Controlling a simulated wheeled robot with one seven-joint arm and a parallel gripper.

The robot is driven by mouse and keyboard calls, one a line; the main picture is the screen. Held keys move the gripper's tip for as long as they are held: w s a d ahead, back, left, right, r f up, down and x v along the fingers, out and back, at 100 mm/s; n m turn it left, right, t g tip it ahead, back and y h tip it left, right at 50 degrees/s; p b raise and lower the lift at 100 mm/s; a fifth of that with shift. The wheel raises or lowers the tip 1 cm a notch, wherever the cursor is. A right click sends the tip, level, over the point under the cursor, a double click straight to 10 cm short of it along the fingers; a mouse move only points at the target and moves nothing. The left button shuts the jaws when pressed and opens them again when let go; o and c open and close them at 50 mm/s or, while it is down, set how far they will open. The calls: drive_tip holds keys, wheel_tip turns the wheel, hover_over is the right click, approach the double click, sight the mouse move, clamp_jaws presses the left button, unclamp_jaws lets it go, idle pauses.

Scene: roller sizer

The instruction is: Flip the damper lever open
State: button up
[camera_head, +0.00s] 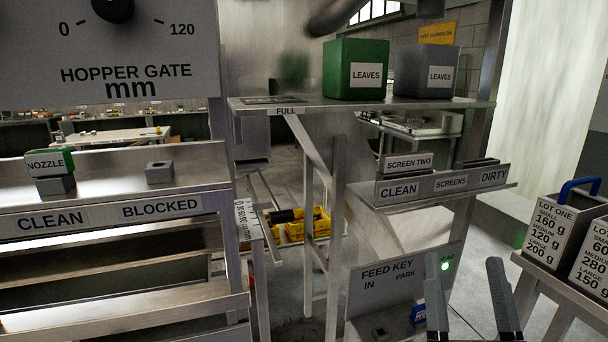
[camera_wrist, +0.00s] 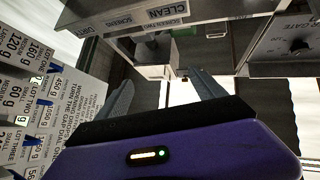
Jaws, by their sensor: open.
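I cannot make out a damper lever for certain in either view. My gripper (camera_head: 464,264) is at the lower right of the head view, in front of the feed key panel (camera_head: 372,285). Its two grey fingers stand well apart with nothing between them. In the wrist view my gripper (camera_wrist: 160,78) also shows open and empty, its fingers pointing toward the underside of the machine. A small dark part (camera_wrist: 182,74) shows near the right fingertip there, too small to identify.
Screens shelf (camera_head: 440,186) stands behind my gripper. A green leaves bin (camera_head: 356,60) and a grey leaves bin (camera_head: 427,62) sit on the upper shelf (camera_head: 300,105). Lot boxes (camera_head: 560,228) stand at right. The clean and blocked nozzle rack (camera_head: 110,215) is at left.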

drive_tip(key=s+f+n+g, duration=0.1)
drive_tip(key=s+f+g, duration=0.2)
drive_tip(key=s+f, duration=0.5)
drive_tip(key=s+a+f+n+g+y, duration=0.1)
drive_tip(key=s+f+g, duration=0.3)
drive_tip(key=s+f, duration=0.4)
drive_tip(key=s+f+n+g+y, duration=0.1)
drive_tip(key=s+f+g, duration=0.3)
drive_tip(key=s+f, duration=0.5)
drive_tip(key=s, duration=0.9)
drive_tip(key=shift+a, duration=0.4)
